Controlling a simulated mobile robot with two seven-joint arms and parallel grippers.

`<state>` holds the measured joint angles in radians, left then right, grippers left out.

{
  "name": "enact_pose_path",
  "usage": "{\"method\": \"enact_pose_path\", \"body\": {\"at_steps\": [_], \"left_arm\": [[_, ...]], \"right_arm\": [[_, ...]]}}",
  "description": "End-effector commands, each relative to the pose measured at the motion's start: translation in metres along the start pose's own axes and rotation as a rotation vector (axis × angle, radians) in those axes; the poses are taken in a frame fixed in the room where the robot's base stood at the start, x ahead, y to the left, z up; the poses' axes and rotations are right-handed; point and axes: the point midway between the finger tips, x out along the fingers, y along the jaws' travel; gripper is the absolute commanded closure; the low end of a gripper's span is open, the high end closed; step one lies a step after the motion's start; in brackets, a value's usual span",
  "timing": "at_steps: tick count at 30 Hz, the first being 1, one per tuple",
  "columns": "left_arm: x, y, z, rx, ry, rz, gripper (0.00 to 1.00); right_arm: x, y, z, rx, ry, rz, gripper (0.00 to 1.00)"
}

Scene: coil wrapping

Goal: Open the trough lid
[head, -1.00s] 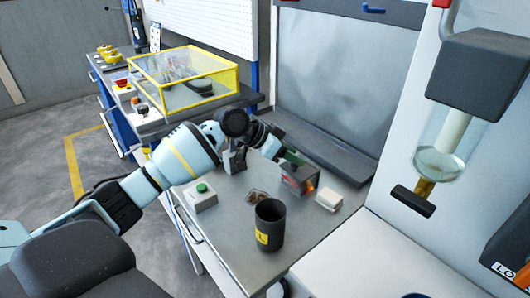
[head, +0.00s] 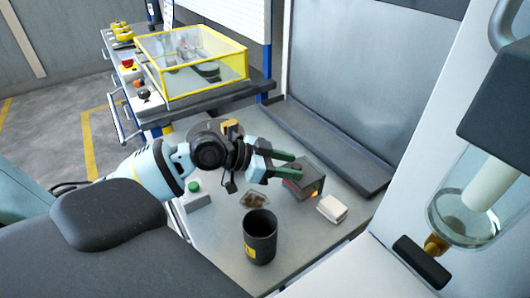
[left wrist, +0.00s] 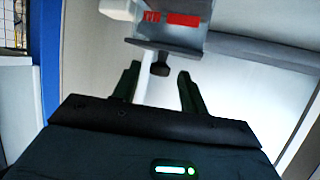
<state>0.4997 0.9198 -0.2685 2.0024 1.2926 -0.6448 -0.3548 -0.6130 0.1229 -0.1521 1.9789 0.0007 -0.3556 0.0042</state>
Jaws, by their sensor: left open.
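A small grey box (head: 314,180) with an orange glow at its lower front stands on the metal bench. I cannot tell for sure whether it is the trough, and no lid stands out clearly. My left gripper (head: 288,164) is open and empty, its two green fingers apart and pointing at the box, overlapping its upper left edge. In the left wrist view, the gripper (left wrist: 159,86) has a dark knob (left wrist: 160,64) just beyond and between its fingertips. Above the knob is a grey housing (left wrist: 180,34) with red labels. I cannot tell whether anything touches. My right gripper is out of view.
A dark cup (head: 260,236) stands in front of the box. A small dish (head: 256,199), a white block (head: 332,208) and a green-button box (head: 195,198) are nearby. A yellow-framed clear case (head: 190,62) stands behind. A glass vessel (head: 465,215) hangs at right.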

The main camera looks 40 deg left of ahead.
Motion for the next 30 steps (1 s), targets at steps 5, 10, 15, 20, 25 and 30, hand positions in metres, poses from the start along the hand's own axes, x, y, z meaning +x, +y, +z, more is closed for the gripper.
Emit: {"method": "enact_pose_path", "body": {"at_steps": [5,10,15,20,25,30], "left_arm": [[-0.026,0.004,0.005,0.006,0.005,-0.002,0.57],[-0.05,0.004,0.006,0.005,0.005,-0.001,0.57],[-0.066,0.004,0.004,0.002,0.008,-0.001,0.57],[-0.075,0.004,0.003,0.003,0.01,-0.001,0.57],[-0.08,0.004,0.003,0.005,0.011,0.0,0.57],[-0.081,0.004,0.002,0.005,0.012,0.0,0.57]], "right_arm": [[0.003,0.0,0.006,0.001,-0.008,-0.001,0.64],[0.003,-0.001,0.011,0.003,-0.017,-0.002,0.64],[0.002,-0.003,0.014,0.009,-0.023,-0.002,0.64],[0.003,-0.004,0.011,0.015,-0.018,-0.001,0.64],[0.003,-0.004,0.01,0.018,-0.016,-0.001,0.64],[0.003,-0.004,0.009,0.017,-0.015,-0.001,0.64]]}}
